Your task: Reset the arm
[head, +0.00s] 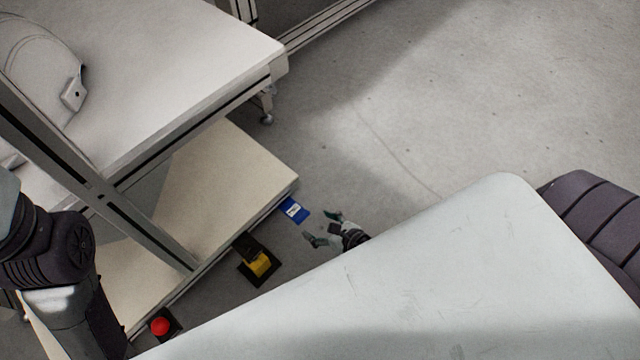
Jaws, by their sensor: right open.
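My right gripper (322,231) shows near the middle of the head view, low beside the edge of my white body panel. Its fingers are apart with nothing between them. The panel hides most of the arm behind it. A dark arm part of mine stands at the lower left, but the left gripper itself is not in the picture. A pale helmet shell (38,62) lies on the white table at the upper left, cut off by the picture's edge.
The white table (190,50) has a metal frame and a lower shelf (235,180). A blue label (293,210), a yellow-and-black device (257,262) and a red button (159,326) are along the shelf's near side. Grey floor (450,90) is clear at the upper right.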

